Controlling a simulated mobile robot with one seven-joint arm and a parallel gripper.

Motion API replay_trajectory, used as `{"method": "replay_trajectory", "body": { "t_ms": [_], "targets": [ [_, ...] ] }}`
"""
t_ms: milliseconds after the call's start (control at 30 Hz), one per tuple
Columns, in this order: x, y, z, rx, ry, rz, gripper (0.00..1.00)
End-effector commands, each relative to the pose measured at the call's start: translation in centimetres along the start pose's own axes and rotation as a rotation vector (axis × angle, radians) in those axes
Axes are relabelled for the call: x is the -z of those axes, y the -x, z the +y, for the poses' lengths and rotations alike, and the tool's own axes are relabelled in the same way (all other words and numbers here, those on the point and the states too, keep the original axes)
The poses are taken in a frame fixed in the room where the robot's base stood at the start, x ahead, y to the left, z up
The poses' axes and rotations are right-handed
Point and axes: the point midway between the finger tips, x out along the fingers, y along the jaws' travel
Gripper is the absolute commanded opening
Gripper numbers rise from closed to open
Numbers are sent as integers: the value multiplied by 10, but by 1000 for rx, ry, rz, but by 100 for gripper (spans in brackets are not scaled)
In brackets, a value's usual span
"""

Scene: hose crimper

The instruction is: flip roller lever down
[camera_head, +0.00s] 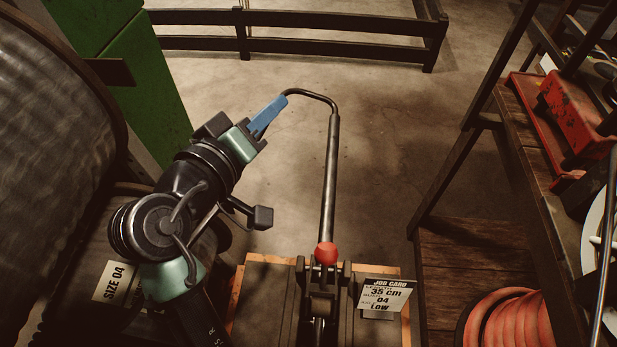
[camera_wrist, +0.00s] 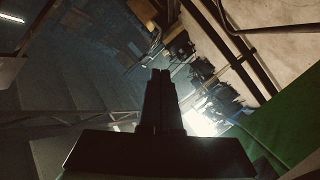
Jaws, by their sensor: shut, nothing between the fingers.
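A long dark metal lever (camera_head: 330,180) runs from the black crimper (camera_head: 320,305) at the bottom centre up the head view and bends left at its far end. A red ball knob (camera_head: 326,254) sits at the crimper end of the rod. My gripper (camera_head: 283,99) has blue fingers, which are shut with nothing between them. Its tips overlap the bent end of the lever in the head view; I cannot tell whether they touch. The wrist view shows the dark closed fingers (camera_wrist: 160,73) and no lever.
A job card (camera_head: 386,291) stands right of the crimper. A wooden shelf (camera_head: 470,265) with a coiled red hose (camera_head: 505,318) is at the right. A large drum (camera_head: 50,110) and a green post (camera_head: 145,85) are at the left. A low railing (camera_head: 300,20) crosses the back.

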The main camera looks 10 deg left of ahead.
Motion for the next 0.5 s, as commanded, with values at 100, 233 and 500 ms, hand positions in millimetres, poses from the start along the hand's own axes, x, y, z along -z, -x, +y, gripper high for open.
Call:
{"method": "replay_trajectory", "body": {
  "t_ms": [100,233,500],
  "targets": [
    [-73,31,-69,-60,305,-185,0],
    [-119,75,-98,-172,548,-287,0],
    [-150,129,-111,-325,747,-330,0]
  ]
}}
